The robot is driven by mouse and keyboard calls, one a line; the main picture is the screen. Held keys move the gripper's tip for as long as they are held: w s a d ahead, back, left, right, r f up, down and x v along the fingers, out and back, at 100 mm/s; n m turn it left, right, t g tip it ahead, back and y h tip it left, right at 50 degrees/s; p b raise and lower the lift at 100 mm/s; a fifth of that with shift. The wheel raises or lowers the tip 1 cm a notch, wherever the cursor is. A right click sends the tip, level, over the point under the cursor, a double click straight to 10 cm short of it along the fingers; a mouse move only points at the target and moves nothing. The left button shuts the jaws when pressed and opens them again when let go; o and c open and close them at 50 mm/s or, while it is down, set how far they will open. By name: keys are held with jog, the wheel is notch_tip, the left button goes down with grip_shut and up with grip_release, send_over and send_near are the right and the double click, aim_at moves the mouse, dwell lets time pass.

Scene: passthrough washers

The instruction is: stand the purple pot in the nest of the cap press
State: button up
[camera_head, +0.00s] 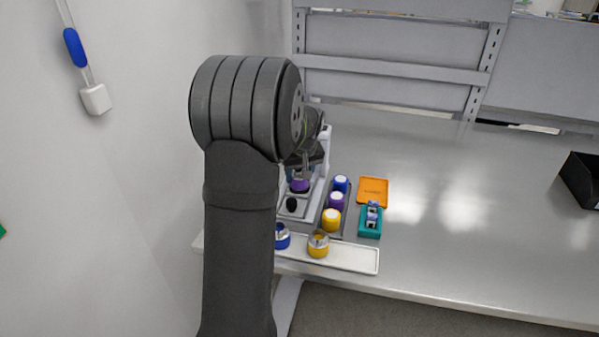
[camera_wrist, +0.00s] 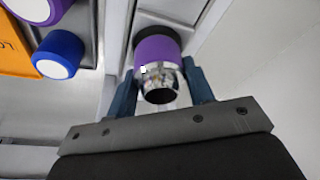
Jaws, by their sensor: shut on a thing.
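The purple pot (camera_head: 299,186) has a purple body and a shiny metal neck with a dark opening. In the wrist view the pot (camera_wrist: 158,50) sits between the two blue fingers of my gripper (camera_wrist: 158,72), which are shut on its neck. In the head view my gripper (camera_head: 304,170) holds it upright over the base of the grey-white cap press (camera_head: 314,203). A dark round area shows at the pot's lower end in the wrist view; I cannot tell whether the pot rests in the nest. My arm hides part of the press.
A white tray (camera_head: 350,259) in front holds a blue pot (camera_head: 282,238) and a yellow pot (camera_head: 318,246). Blue, purple and yellow caps (camera_head: 337,201) stand right of the press. An orange tray (camera_head: 373,190) and a teal holder (camera_head: 370,226) lie beyond. The table's right side is mostly clear.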

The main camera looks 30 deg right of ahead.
jog(key=shift+f, duration=0.15)
dwell(0.3)
jog(key=shift+f, duration=0.5)
dwell(0.4)
jog(key=o, duration=1.6)
jog(key=shift+r, duration=4)
jog(key=shift+f, duration=0.1)
